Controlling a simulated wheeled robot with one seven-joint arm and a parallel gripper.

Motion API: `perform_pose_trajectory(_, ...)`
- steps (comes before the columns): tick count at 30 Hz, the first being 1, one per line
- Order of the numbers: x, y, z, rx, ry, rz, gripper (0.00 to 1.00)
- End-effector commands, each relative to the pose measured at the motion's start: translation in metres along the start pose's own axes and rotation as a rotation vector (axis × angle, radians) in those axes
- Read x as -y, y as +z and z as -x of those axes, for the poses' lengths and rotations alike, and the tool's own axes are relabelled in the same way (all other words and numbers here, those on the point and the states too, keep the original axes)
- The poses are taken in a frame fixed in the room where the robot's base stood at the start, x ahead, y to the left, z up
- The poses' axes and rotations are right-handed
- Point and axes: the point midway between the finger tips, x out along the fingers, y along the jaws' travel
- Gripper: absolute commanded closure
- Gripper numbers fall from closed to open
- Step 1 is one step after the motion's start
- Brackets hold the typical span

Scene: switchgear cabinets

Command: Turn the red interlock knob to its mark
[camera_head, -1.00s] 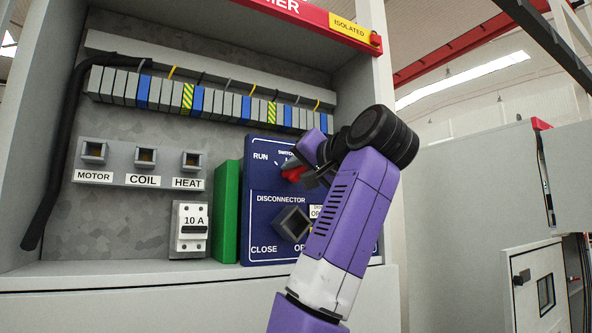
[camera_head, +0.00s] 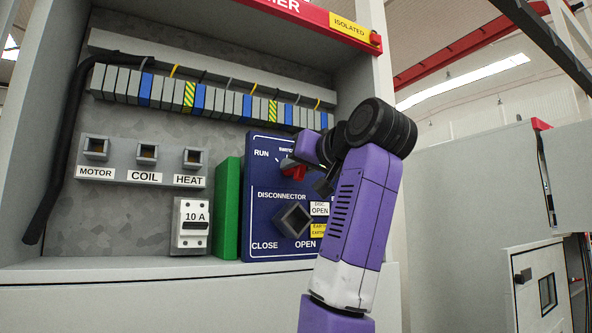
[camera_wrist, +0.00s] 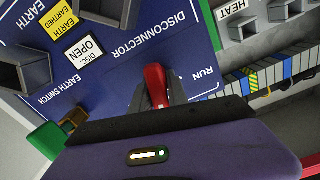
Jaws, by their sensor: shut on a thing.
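The red interlock knob (camera_head: 293,172) is on the upper part of the blue disconnector panel (camera_head: 262,179), right of the word RUN. My gripper (camera_head: 306,173) reaches it from the right and is shut on it. In the wrist view the red knob (camera_wrist: 155,82) stands out between grey parts just beyond my gripper's dark front edge. RUN is printed to its right in that view. My gripper and wrist hide part of the knob's dial and lettering, so I cannot tell whether the knob points at its mark.
A square black socket (camera_head: 293,221) sits below the knob, beside DISC. OPEN and yellow labels. A green block (camera_head: 227,209) and a 10 A breaker (camera_head: 191,226) stand left of the panel. A terminal row (camera_head: 205,98) runs above. The cabinet's right wall (camera_head: 375,80) is close to my arm.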

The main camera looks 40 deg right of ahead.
Motion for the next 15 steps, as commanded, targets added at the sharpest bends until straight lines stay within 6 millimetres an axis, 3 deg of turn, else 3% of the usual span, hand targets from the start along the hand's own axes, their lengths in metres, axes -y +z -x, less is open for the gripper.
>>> perform_pose_trajectory(15,0.0009,0.0006,0.0001,0.0,0.001,0.238,1.0)
